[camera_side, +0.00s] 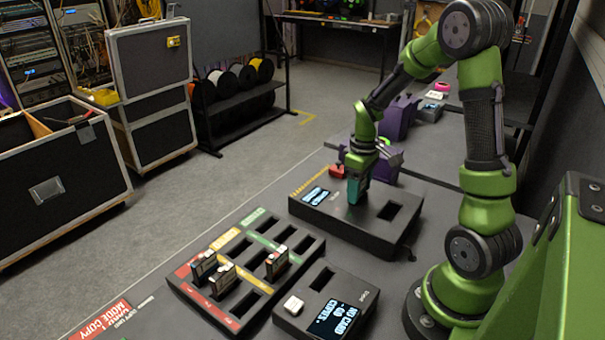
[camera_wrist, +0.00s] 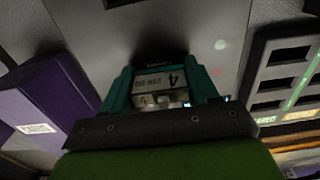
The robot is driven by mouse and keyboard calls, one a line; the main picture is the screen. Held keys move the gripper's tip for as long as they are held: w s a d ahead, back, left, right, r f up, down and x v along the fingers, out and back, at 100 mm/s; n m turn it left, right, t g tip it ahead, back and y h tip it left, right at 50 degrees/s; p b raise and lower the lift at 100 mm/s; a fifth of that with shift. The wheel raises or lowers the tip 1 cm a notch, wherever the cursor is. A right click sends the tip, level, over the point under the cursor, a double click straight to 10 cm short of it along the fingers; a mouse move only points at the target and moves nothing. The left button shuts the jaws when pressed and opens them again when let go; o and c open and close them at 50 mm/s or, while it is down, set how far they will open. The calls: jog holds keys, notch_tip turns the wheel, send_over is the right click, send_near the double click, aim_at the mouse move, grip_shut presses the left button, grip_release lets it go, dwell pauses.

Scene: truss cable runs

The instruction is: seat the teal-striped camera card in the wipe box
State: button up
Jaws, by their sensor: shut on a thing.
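My gripper (camera_side: 356,193) is pointed down over a dark two-slot box with a lit screen (camera_side: 300,209). In the wrist view its teal fingers (camera_wrist: 163,88) are shut on a pale card (camera_wrist: 160,82) marked with a 4 and small print. I cannot make out its stripe clearly. In the side view the fingers hide the card and the slot area beneath, so I cannot tell how deep the card sits. The box's right slot (camera_side: 388,211) looks empty. I cannot read which box is the wipe box.
A card rack (camera_side: 247,266) with red, yellow and green rows holds several dark cards upright at its left and middle; its other slots look empty. A red object (camera_side: 337,171) and a purple stand (camera_side: 398,118) are behind the two-slot box.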

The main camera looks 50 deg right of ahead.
jog(key=o, duration=1.4)
jog(key=shift+c, duration=0.2)
jog(key=shift+r, duration=0.1)
jog(key=shift+r, duration=3.7)
